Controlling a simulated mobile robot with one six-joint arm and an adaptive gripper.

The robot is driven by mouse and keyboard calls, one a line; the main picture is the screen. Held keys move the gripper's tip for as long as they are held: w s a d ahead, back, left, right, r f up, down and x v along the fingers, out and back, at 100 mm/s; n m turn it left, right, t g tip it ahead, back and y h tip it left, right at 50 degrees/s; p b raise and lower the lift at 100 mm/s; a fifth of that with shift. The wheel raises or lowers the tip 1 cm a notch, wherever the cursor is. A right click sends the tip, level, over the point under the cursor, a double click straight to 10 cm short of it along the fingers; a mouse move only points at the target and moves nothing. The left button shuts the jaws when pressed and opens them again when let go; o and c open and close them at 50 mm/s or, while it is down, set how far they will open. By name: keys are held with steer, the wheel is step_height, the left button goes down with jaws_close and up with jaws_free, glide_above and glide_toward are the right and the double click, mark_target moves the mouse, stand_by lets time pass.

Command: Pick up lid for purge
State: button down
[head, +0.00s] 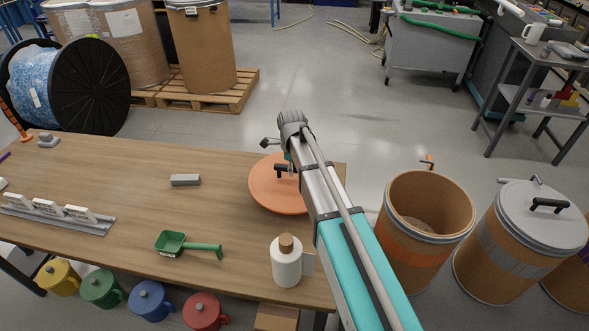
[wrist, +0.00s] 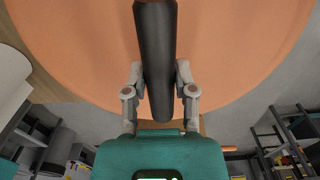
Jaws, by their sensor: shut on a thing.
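An orange round lid (head: 268,193) with a black bar handle (head: 281,167) is at the right end of the wooden table; whether it rests on the top or is just above it I cannot tell. My gripper (wrist: 159,76) is shut on the black handle (wrist: 157,35), one finger on each side, in the wrist view. The orange lid (wrist: 85,60) fills the upper part of that view. In the head view my arm hides the lid's right side and most of the gripper.
An open drum (head: 410,252) with an orange band stands right of the table (head: 110,185). Beside it is a drum with a grey lid (head: 540,215). A white bottle (head: 286,265), a green scoop (head: 175,243) and a grey block (head: 185,180) are on the table.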

steer(key=shift+r+p, duration=1.4)
steer(key=shift+r, duration=0.4)
steer(key=shift+r, duration=0.1)
step_height(320, 180, up, 13)
steer(key=p, duration=1.3)
steer(key=shift+r+p, duration=0.15)
steer(key=shift+p, duration=0.15)
